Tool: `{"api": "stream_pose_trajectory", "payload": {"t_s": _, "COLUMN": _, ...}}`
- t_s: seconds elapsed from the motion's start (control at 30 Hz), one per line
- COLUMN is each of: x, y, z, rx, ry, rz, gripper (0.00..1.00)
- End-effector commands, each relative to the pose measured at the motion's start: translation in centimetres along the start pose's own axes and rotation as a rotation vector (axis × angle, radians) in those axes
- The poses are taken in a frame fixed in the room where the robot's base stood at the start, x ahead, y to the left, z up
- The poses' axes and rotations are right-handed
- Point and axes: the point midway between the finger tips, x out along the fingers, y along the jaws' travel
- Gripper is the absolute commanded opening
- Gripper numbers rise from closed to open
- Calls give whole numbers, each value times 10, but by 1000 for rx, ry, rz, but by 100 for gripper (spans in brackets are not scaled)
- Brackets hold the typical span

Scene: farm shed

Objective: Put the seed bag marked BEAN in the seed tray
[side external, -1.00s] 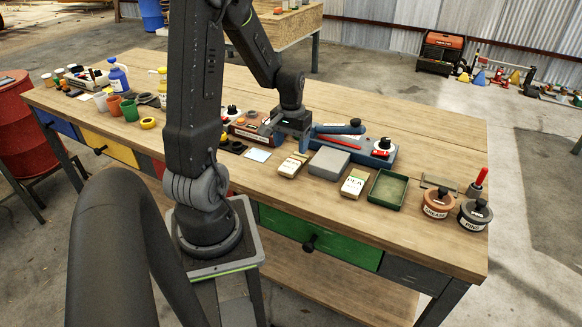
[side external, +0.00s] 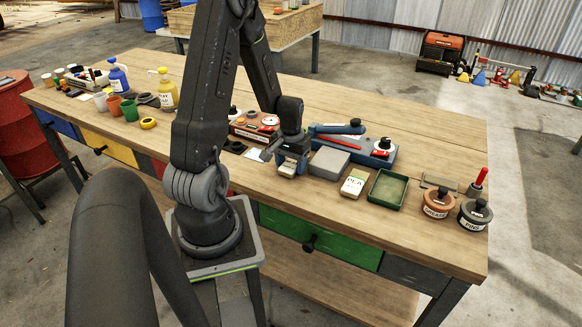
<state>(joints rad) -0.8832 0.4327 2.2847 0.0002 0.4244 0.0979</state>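A cream seed bag (side external: 286,171) lies on the workbench, mostly hidden under my gripper (side external: 287,163). Its label cannot be read now. My gripper is down at this bag with its fingers about it; whether they have closed on it cannot be told. A second cream bag (side external: 354,183), marked PEA, lies to the right. The dark green rectangular tray (side external: 375,200) stands right of the PEA bag and looks empty.
A grey closed box (side external: 329,163) sits between my gripper and the PEA bag. Lidded brown (side external: 436,204) and dark (side external: 474,215) pots stand right of the green tray.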

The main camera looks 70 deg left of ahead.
Motion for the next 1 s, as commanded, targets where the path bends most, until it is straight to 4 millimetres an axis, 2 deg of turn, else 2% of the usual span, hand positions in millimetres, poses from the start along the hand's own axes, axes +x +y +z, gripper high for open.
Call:
{"api": "stream_pose_trajectory", "payload": {"t_s": 0.03, "x": 0, "y": 0, "z": 0, "rx": 0, "ry": 0, "rz": 0, "gripper": 54}}
{"api": "stream_pose_trajectory", "payload": {"t_s": 0.33, "x": 0, "y": 0, "z": 0, "rx": 0, "ry": 1, "rz": 0, "gripper": 26}}
{"api": "stream_pose_trajectory", "payload": {"t_s": 0.57, "x": -4, "y": 0, "z": -1, "rx": 0, "ry": 3, "rz": 0, "gripper": 25}}
{"api": "stream_pose_trajectory", "payload": {"t_s": 0.67, "x": -14, "y": 0, "z": -1, "rx": 0, "ry": 5, "rz": 0, "gripper": 25}}
{"api": "stream_pose_trajectory", "payload": {"t_s": 1.0, "x": -78, "y": 0, "z": -1, "rx": 0, "ry": 6, "rz": -1, "gripper": 25}}
